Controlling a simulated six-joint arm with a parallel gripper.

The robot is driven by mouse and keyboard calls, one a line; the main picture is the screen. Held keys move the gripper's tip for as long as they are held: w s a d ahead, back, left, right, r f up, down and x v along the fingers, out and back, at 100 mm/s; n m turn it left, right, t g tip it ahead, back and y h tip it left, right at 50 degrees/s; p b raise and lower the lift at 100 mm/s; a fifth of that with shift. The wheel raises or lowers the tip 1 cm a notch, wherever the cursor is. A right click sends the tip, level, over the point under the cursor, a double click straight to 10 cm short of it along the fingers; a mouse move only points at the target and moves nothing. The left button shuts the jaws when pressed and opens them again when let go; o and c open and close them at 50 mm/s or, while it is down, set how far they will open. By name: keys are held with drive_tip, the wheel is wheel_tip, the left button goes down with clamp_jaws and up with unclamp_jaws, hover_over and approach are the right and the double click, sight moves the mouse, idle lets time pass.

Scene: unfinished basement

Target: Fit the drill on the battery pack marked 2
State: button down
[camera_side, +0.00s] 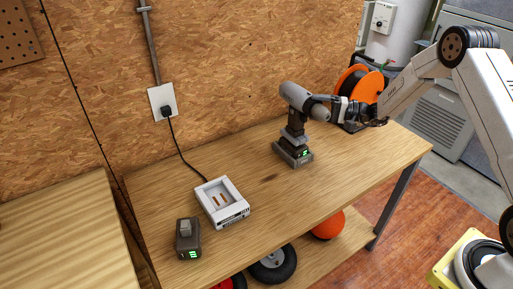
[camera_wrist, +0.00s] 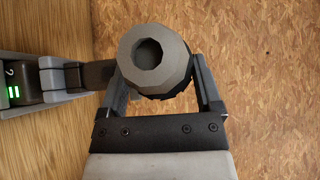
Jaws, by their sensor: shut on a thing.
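The grey drill (camera_side: 298,98) stands upright, its handle down over a dark battery pack (camera_side: 294,155) on the bench. In the wrist view this pack (camera_wrist: 12,90) shows a 2 and green bars, close against the drill's grey foot (camera_wrist: 52,77). I cannot tell whether they are fully joined. My gripper (camera_side: 338,108) is shut on the drill's front end; in the wrist view its fingers (camera_wrist: 158,88) flank the round nose (camera_wrist: 150,55). Another battery pack (camera_side: 188,243), with green bars, stands at the bench's front left; its number is too small to read.
A white charger (camera_side: 236,212) with an empty bay sits left of the drill, its cord running to a wall outlet (camera_side: 162,101). An orange cable reel (camera_side: 368,87) stands behind my gripper. An orange ball (camera_side: 328,224) and a wheel (camera_side: 274,265) lie below. Bench between charger and drill is clear.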

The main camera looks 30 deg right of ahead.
drive_tip(key=shift+f, duration=0.75)
idle(1.2)
drive_tip(key=shift+s+f, duration=0.1)
drive_tip(key=shift+f, duration=0.3)
idle(0.7)
